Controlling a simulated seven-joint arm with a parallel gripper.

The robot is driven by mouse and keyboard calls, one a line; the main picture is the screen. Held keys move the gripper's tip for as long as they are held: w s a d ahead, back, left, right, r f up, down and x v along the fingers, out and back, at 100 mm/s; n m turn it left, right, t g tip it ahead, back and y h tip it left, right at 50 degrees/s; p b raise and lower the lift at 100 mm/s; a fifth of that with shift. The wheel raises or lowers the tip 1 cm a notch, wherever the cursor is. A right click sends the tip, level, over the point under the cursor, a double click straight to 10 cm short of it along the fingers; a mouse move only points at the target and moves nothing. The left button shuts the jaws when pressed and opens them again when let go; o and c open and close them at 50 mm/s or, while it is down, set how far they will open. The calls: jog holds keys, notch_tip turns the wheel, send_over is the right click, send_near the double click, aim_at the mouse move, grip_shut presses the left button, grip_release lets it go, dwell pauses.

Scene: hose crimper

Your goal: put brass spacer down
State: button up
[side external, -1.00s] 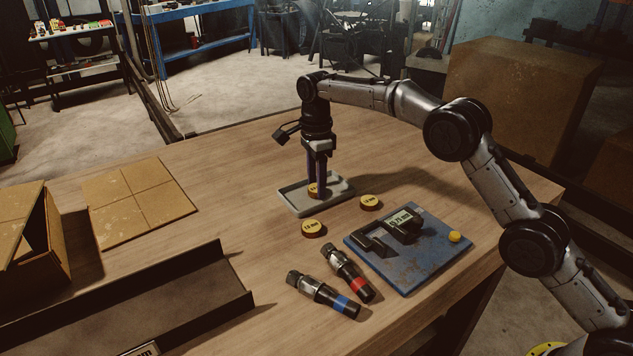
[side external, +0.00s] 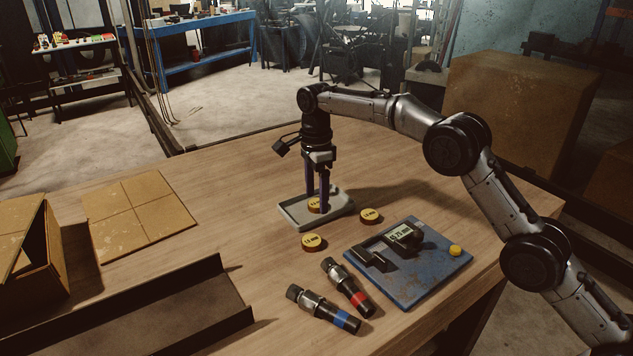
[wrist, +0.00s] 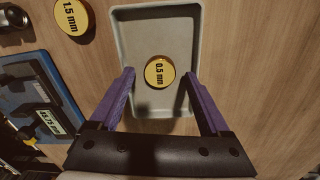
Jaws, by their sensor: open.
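A round brass spacer (wrist: 159,72) marked 0.5 mm lies flat in a shallow grey tray (wrist: 124,28); in the side view the spacer (side external: 314,205) shows between my fingers in the tray (side external: 293,214). My gripper (wrist: 158,76) is open, its two purple fingers on either side of the spacer with gaps to it. In the side view my gripper (side external: 317,203) points straight down over the tray. A spacer marked 1.5 mm (wrist: 71,17) lies on the table outside the tray. Two other spacers show in the side view, one in front (side external: 313,242) and one to the right (side external: 370,216).
A blue crimper plate with a display (side external: 405,285) stands right of the tray. Two hose fittings, one red-banded (side external: 346,288) and one blue-banded (side external: 322,309), lie in front. A dark channel tray (side external: 150,312), an open box (side external: 30,255) and flat cardboard (side external: 140,213) are at left.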

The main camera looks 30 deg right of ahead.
aim_at(316, 202)
notch_tip(316, 202, up, 6)
jog(key=shift+w, duration=0.1)
jog(key=shift+r, duration=0.35)
jog(key=shift+d+r, duration=0.1)
jog(key=shift+r, duration=0.15)
jog(key=s+d+r+n+t, duration=0.25)
jog(key=s+r+n, duration=0.35)
jog(key=s, duration=0.4)
jog(key=s+d+r+n+t, duration=0.1)
jog(key=s+d+r+n, duration=0.3)
jog(key=s+r, duration=0.45)
jog(key=s+d+f+n+t, duration=0.1)
jog(key=s+f+n, duration=0.4)
jog(key=s, duration=0.7)
jog(key=s+d+f+n+t, duration=0.1)
jog(key=s+f+n, duration=0.4)
jog(key=s, duration=0.7)
jog(key=shift+s+d+f, duration=0.25)
jog(key=shift+d+f, duration=0.4)
jog(key=shift+d, duration=0.15)
